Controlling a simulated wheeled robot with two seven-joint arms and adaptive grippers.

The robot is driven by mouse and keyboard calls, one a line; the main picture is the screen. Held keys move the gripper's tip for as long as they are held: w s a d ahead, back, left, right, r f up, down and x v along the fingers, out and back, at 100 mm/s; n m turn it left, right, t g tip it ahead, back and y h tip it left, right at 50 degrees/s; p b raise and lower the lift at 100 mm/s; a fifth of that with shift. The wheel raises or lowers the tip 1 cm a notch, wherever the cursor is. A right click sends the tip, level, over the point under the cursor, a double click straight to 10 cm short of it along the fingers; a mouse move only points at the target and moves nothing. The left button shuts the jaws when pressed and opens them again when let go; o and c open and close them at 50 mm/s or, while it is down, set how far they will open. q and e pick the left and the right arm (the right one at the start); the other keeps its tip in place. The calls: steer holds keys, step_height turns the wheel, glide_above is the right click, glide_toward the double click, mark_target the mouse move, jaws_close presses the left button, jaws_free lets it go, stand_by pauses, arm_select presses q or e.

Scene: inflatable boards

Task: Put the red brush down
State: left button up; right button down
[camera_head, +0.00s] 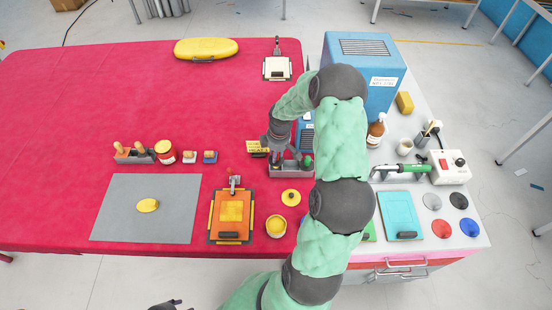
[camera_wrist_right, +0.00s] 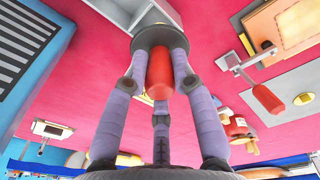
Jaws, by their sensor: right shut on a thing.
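My right gripper (camera_head: 277,158) is at the near side of the blue box, above a small grey tray (camera_head: 284,171). In the right wrist view its fingers (camera_wrist_right: 160,70) close around a red handle (camera_wrist_right: 160,78), which I take to be the red brush. The brush's far end is hidden behind the dark disc at the fingertips. In the head view the brush is hidden by the gripper. A dark tip at the bottom edge, probably my left gripper (camera_head: 166,304), shows only in part, away from the table.
A green-topped item (camera_head: 307,162) stands at the grey tray's right end. An orange clamp board (camera_head: 230,214), a yellow tub (camera_head: 276,226) and a yellow lid (camera_head: 291,197) lie nearby. The blue box (camera_head: 350,50) stands behind. The red cloth (camera_head: 130,90) is clear at far left.

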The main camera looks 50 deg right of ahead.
steer(key=shift+w+d+f, duration=0.3)
steer(key=shift+d+f, duration=0.05)
steer(key=shift+f, duration=1.75)
steer(key=shift+f+b, duration=0.45)
steer(key=shift+b, duration=0.05)
steer(key=c, duration=1)
jaws_free()
steer(key=shift+r, duration=0.1)
